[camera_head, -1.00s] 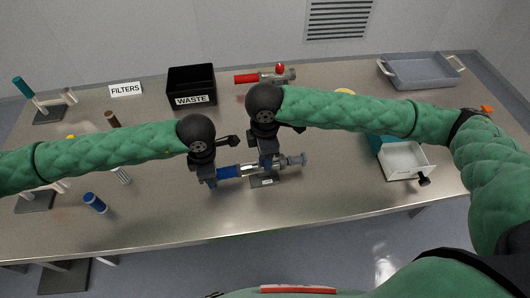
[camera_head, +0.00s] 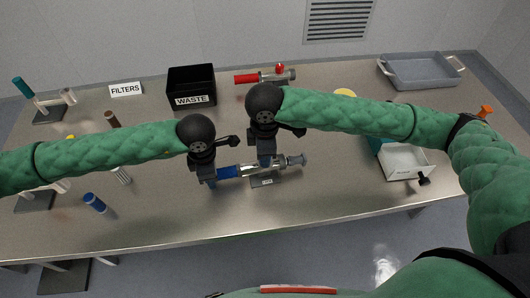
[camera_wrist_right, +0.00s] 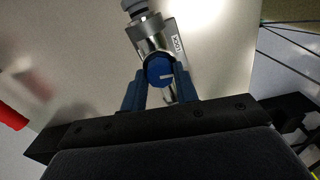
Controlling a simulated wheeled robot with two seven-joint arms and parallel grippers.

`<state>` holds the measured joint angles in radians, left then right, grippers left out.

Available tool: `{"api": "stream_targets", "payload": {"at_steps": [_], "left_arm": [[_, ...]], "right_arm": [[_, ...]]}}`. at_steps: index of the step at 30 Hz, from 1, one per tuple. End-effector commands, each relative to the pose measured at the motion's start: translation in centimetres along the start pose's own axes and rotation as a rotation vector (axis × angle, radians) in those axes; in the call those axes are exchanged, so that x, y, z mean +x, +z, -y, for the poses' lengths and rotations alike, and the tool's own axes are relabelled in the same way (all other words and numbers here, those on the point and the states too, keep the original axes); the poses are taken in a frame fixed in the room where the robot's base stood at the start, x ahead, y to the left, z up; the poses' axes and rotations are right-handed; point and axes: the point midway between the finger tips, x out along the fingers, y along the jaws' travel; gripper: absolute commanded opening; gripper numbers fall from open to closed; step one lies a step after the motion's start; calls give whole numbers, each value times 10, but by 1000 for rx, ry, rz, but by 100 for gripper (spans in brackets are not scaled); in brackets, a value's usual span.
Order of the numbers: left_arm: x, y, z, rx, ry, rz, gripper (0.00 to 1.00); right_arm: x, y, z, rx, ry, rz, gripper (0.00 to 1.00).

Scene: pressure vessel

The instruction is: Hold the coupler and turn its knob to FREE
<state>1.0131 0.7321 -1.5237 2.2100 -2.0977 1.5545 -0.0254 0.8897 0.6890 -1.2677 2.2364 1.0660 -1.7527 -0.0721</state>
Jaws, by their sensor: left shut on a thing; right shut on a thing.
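The coupler (camera_head: 245,170) is a silver cylinder with a blue sleeve (camera_head: 228,172) at its left end, lying roughly level above a small labelled stand (camera_head: 265,181). My left gripper (camera_head: 210,182) is shut on the blue sleeve end. My right gripper (camera_head: 266,162) comes down from above onto the middle of the coupler, shut on its knob. In the right wrist view, the blue round knob (camera_wrist_right: 159,71) with a white pointer line sits between the blue fingertips (camera_wrist_right: 160,88).
A red-handled valve part (camera_head: 265,77) and a black WASTE bin (camera_head: 191,86) stand behind. A blue cylinder (camera_head: 95,203) lies left. The front table is clear.

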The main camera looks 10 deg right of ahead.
Motion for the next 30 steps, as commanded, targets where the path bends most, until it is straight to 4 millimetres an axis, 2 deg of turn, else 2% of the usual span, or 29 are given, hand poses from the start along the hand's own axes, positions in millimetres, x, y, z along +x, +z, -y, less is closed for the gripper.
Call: {"api": "stream_targets", "payload": {"at_steps": [30], "left_arm": [[0, 0, 0, 0, 0, 1, 0]], "right_arm": [[1, 0, 1, 900, -2, 2, 7]]}}
